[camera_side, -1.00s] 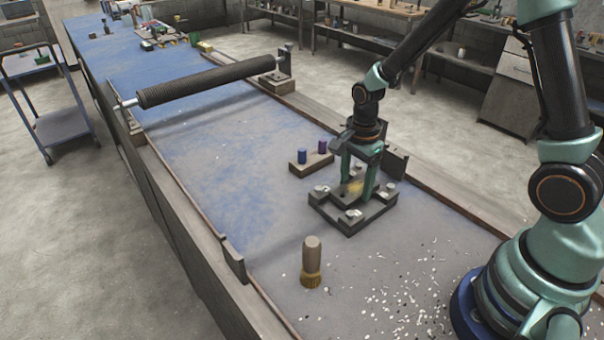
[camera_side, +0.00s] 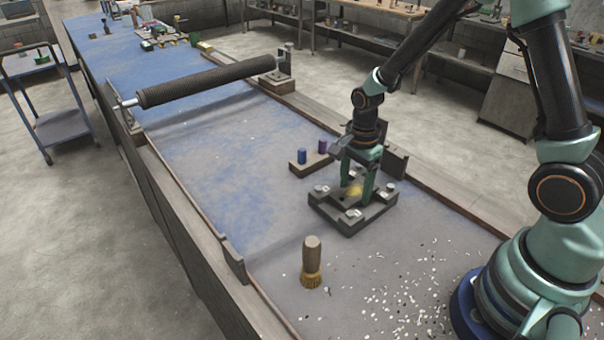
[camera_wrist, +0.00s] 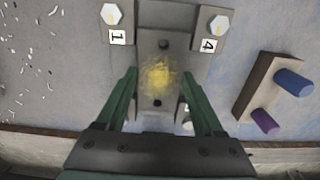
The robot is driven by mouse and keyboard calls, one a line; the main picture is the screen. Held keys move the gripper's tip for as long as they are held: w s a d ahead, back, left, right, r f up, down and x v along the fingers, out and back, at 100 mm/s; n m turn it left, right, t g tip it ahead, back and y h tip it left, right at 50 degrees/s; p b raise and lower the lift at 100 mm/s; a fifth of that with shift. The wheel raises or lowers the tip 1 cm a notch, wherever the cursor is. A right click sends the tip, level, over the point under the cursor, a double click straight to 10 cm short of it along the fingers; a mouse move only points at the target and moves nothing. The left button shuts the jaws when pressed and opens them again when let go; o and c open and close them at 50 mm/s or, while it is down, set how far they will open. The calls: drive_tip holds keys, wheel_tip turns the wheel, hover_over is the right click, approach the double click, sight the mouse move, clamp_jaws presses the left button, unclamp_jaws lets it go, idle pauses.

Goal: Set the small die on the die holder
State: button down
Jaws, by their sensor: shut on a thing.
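The small die (camera_wrist: 159,98) is a grey plate with dark holes and a yellow smear, between my fingers in the wrist view. The die holder (camera_side: 350,223) is a dark square block with bright bolts at its corners. In the wrist view the holder (camera_wrist: 117,60) shows bolts and labels 1 and 4. My gripper (camera_side: 356,193) points down over the middle of the holder, shut on the small die. The die lies between the holder's raised sides, low at its middle. I cannot tell whether it rests fully on it. My fingers partly hide it.
A small wooden block (camera_side: 311,165) with a blue peg (camera_side: 302,156) and a purple peg (camera_side: 322,146) stands just behind the holder. A brush (camera_side: 312,262) stands at the front. White and dark chips (camera_side: 400,292) litter the bench near my base. A roller (camera_side: 205,82) spans the bench.

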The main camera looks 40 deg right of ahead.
unclamp_jaws()
wheel_tip(320, 180, up, 11)
drive_tip(key=s+a+r+n+t, duration=0.1)
drive_tip(key=s+r+n+t, duration=0.4)
drive_tip(key=n, duration=1.3)
drive_tip(key=s+r, duration=0.3)
drive_tip(key=r, duration=0.3)
drive_tip(key=shift+s+t, duration=0.25)
drive_tip(key=shift+t, duration=0.05)
drive_tip(key=shift+r, duration=0.15)
